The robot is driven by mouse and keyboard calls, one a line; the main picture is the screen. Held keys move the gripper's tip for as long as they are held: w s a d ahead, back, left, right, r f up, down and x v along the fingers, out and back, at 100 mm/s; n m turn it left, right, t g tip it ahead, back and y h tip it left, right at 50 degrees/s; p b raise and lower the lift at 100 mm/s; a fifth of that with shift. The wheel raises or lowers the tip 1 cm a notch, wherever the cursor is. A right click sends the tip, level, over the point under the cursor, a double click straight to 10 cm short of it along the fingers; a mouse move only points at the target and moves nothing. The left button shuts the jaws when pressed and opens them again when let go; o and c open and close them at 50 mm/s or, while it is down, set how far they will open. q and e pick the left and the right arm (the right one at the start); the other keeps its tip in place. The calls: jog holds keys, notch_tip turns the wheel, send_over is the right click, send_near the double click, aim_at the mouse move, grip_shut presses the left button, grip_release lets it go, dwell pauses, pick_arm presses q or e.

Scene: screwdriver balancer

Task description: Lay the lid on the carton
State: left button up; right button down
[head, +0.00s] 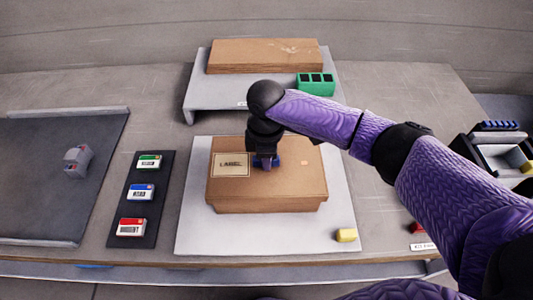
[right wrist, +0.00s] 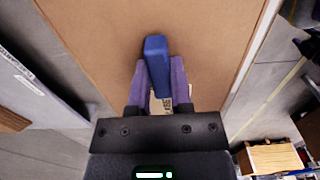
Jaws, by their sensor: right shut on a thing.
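The brown carton (head: 265,207) stands on a white mat (head: 195,225) in the middle of the table. The brown lid (head: 300,185) covers its top, bearing a label (head: 230,165) and a blue handle (right wrist: 155,60). The lid looks roughly lined up with the carton; I cannot tell whether it rests fully or sits slightly above. My right gripper (head: 265,162) is over the lid's middle, shut on the blue handle. In the right wrist view its purple fingers (right wrist: 160,82) stand on both sides of the handle. My left gripper is not in view.
A dark strip with labelled boxes (head: 142,191) lies left. A black bin (head: 500,155) stands right.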

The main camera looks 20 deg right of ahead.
jog(key=shift+f, duration=0.1)
jog(key=shift+c, duration=2.2)
grip_release()
notch_tip(320, 180, up, 10)
jog(key=p, duration=0.3)
jog(key=shift+p, duration=0.3)
